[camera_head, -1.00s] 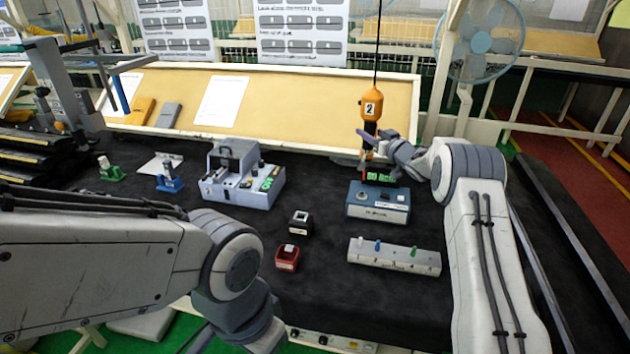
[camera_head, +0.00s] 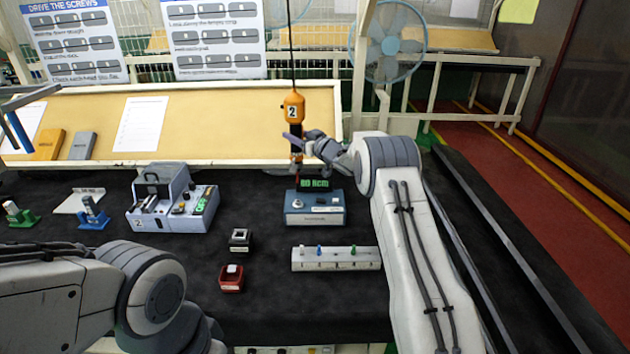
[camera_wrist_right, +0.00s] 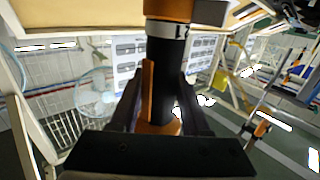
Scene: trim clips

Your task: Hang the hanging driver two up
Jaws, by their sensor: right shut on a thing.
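The hanging driver two (camera_head: 293,108) is orange with a black lower body and a white "2" label. It hangs upright on a dark cable above the back of the bench, behind a blue-grey box with a green display (camera_head: 315,205). My right gripper (camera_head: 297,146) is shut on the driver's black lower body. In the right wrist view the driver (camera_wrist_right: 168,70) stands between the two fingers of the gripper (camera_wrist_right: 160,105). The driver's tip is hard to make out against the box. My left arm comes in at the lower left; its gripper is out of the picture.
A grey fixture marked 2 (camera_head: 172,205) stands left of the box. A tilted tan board (camera_head: 215,120) runs behind. Dark mat between them is clear.

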